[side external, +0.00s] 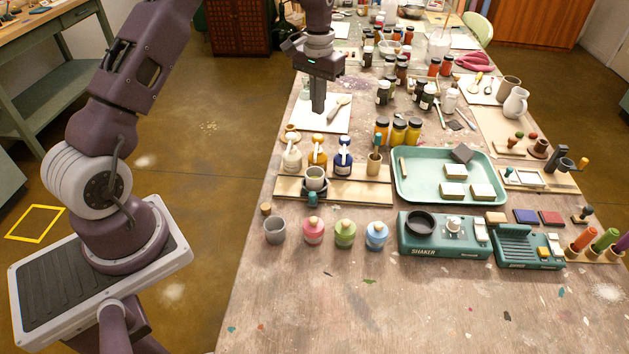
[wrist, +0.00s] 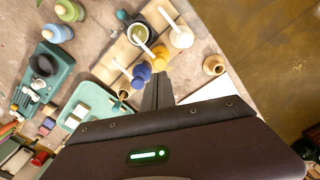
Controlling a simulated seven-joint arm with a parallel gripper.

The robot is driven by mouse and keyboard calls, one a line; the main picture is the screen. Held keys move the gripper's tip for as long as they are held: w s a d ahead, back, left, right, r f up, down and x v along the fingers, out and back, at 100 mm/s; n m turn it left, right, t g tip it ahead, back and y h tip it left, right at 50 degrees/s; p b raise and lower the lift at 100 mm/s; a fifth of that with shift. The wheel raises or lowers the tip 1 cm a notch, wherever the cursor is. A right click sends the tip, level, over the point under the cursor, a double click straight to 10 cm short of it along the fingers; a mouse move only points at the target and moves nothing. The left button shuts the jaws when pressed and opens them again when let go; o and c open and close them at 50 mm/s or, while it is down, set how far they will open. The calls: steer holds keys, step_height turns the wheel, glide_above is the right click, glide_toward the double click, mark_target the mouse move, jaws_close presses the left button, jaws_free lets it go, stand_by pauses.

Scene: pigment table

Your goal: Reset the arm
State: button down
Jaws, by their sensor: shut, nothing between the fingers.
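My gripper (side external: 318,108) is shut and empty. It points down and hangs above the table (side external: 300,290), over the white sheet (side external: 303,120) behind the row of bottles. In the wrist view my gripper (wrist: 157,88) also shows its fingers together, with nothing between them. In the side view it is apart from the pale bottle (side external: 292,157), the yellow bottle (side external: 318,155) and the blue bottle (side external: 344,158), which stand nearer the camera on a wooden board (side external: 360,190).
A teal tray (side external: 410,190) with pale blocks lies right of the board. The shaker (side external: 445,240) and pink (side external: 313,232), green (side external: 346,235) and blue (side external: 376,237) jars stand in front. Many dark-lidded jars crowd the table's far part. The near table is clear.

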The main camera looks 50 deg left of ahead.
steer(key=shift+r, duration=0.25)
steer(key=shift+r, duration=0.1)
steer(key=s+d+r+m+t, duration=0.1)
steer(key=s+d+r, duration=0.4)
steer(key=r, duration=0.3)
steer(key=s+d+r+t, duration=0.1)
steer(key=s+d+r, duration=0.3)
steer(key=s+r, duration=0.3)
steer(key=s+d+m+t, duration=0.1)
steer(key=s+d, duration=0.2)
steer(key=s, duration=0.7)
steer(key=s+d+r+m+t, duration=0.1)
steer(key=s+d, duration=0.3)
steer(key=s, duration=0.7)
steer(key=shift+s+d+r+t, duration=0.2)
steer(key=shift+s+r+t, duration=0.1)
steer(key=shift+t, duration=0.5)
